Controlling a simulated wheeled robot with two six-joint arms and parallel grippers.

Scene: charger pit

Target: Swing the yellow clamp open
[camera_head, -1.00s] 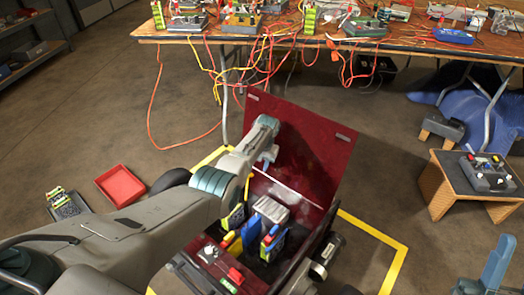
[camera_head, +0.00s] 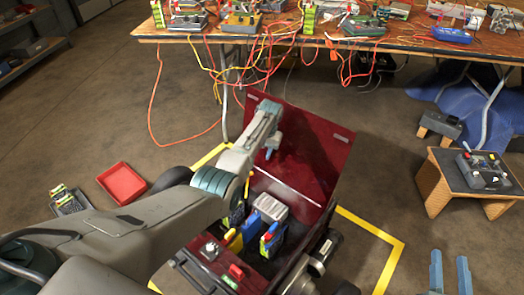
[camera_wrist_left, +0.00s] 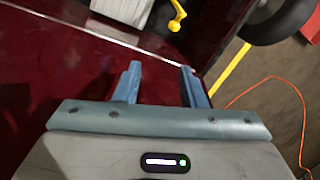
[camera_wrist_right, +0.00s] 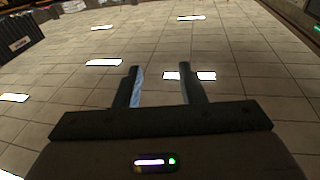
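The yellow clamp (camera_wrist_left: 177,16) shows at the top of the left wrist view, a small bent yellow lever with a rounded end beside a pale box. In the head view, a thin yellow piece (camera_head: 248,190) stands at the back left edge of the red box, partly hidden by my left arm; I cannot tell if it is the same clamp. My left gripper (camera_wrist_left: 162,84) is open and empty before the dark red lid, apart from the clamp. It also shows in the head view (camera_head: 270,152). My right gripper (camera_head: 450,274) is open and empty at lower right, fingers pointing up.
The open red box has a raised lid (camera_head: 310,150) and holds a grey battery-like block (camera_head: 270,208) and blue and yellow parts. A red tray (camera_head: 121,184) lies left. A wooden stool (camera_head: 440,190) with a device stands right. A cluttered table (camera_head: 390,42) is behind.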

